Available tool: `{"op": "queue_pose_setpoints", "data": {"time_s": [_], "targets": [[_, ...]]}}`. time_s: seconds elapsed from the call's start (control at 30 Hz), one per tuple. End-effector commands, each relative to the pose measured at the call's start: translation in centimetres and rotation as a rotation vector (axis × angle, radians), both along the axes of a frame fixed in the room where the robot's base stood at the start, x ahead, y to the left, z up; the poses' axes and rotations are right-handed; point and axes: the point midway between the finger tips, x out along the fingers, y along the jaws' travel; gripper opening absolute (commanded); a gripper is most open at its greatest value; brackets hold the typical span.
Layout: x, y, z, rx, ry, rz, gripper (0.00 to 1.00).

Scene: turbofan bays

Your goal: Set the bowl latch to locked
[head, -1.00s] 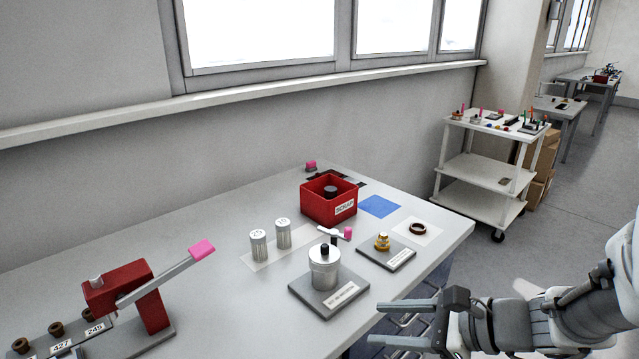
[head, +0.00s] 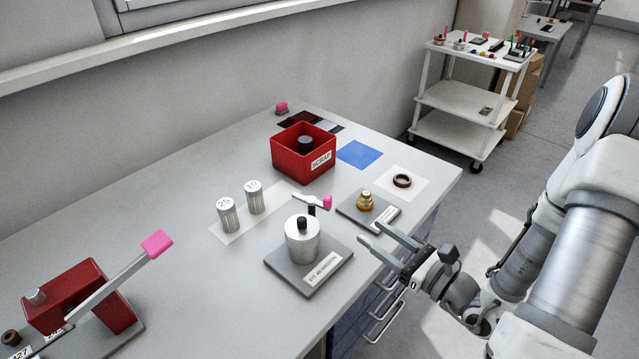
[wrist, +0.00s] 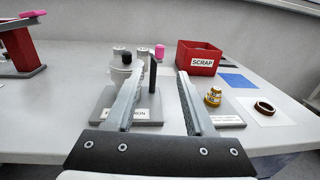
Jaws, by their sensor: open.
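The bowl (head: 302,240) is a silver metal cup with a black knob on top, standing on a grey labelled base plate (head: 280,265). Its latch is a light lever (head: 312,202) with a pink tip (head: 327,202), on a dark post behind and right of the bowl. In the wrist view the pink tip (wrist: 160,51) shows between my fingers, and the bowl is partly hidden behind the left finger. My gripper (head: 373,239) is open and empty, right of the bowl and in front of the brass part's plate. I cannot tell whether the latch is locked.
A brass fitting (head: 365,201) sits on a small plate right of the bowl. A red SCRAP bin (head: 304,152), a blue mat (head: 359,154) and a dark ring (head: 402,181) lie behind. Two silver weights (head: 228,215) stand left. A red lever press (head: 80,297) is at the front left.

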Motion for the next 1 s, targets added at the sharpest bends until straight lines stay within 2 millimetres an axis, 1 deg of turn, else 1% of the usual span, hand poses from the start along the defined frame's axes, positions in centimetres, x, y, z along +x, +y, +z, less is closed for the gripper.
{"op": "queue_pose_setpoints", "data": {"time_s": [0.13, 0.23, 0.27, 0.57, 1.0], "targets": [[0.9, 0.8, -0.1, 0.000, -0.004, 0.001, 0.54], [2.2, 2.0, -0.1, 0.000, -0.005, 0.004, 0.54], [2.4, 2.0, -0.3, -0.001, -0.005, 0.001, 0.54], [3.4, 2.4, -0.6, -0.005, -0.005, 0.001, 0.54], [4.3, 3.7, -0.5, -0.003, -0.005, 0.001, 0.54]]}}
